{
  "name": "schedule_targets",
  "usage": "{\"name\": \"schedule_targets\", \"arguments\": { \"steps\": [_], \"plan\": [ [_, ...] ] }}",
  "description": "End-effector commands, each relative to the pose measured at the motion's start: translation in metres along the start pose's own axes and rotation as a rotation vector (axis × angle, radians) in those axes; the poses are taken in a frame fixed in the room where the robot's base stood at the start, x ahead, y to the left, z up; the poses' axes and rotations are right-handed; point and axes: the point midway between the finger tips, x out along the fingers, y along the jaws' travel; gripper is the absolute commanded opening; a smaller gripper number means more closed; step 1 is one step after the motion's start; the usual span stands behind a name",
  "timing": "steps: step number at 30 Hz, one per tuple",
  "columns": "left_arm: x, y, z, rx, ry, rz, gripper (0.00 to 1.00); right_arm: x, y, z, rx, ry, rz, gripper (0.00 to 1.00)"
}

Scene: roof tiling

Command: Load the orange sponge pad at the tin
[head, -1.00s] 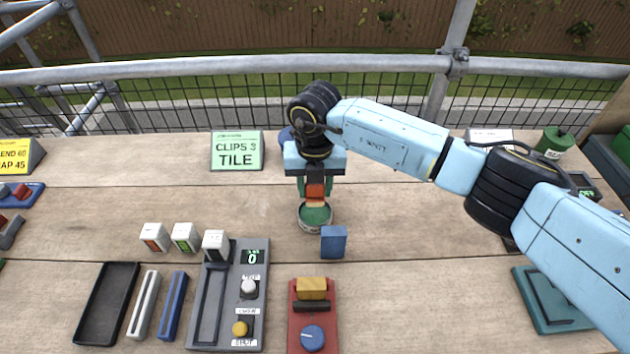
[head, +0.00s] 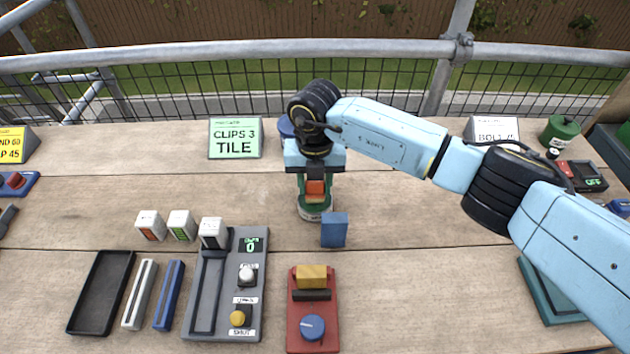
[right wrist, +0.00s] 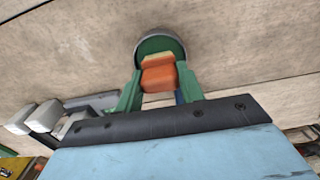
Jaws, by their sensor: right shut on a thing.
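My right gripper (head: 315,196) points down and is shut on the orange sponge pad (head: 315,188). In the right wrist view the pad (right wrist: 158,77) sits between the green fingers, with a lighter orange edge at its far end. The round tin (head: 316,214) stands on the boards directly below, with a green inside. In the right wrist view the tin (right wrist: 172,42) surrounds the far end of the pad; I cannot tell whether the pad touches the green surface. My left gripper is not in view.
A blue block (head: 334,230) stands close to the tin's right. A red unit with a blue knob (head: 312,327) and a grey counter unit (head: 250,262) are nearer. A "CLIPS 3 TILE" sign (head: 235,138) stands behind. Bare boards lie right of the blue block.

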Motion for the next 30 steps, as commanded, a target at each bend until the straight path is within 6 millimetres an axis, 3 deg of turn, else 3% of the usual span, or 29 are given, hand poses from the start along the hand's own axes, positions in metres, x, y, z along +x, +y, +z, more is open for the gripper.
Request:
{"name": "schedule_targets", "arguments": {
  "steps": [30],
  "plan": [
    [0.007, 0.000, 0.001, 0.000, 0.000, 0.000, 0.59, 0.010, 0.000, 0.000, 0.000, 0.000, 0.000, 0.20]
  ]
}}
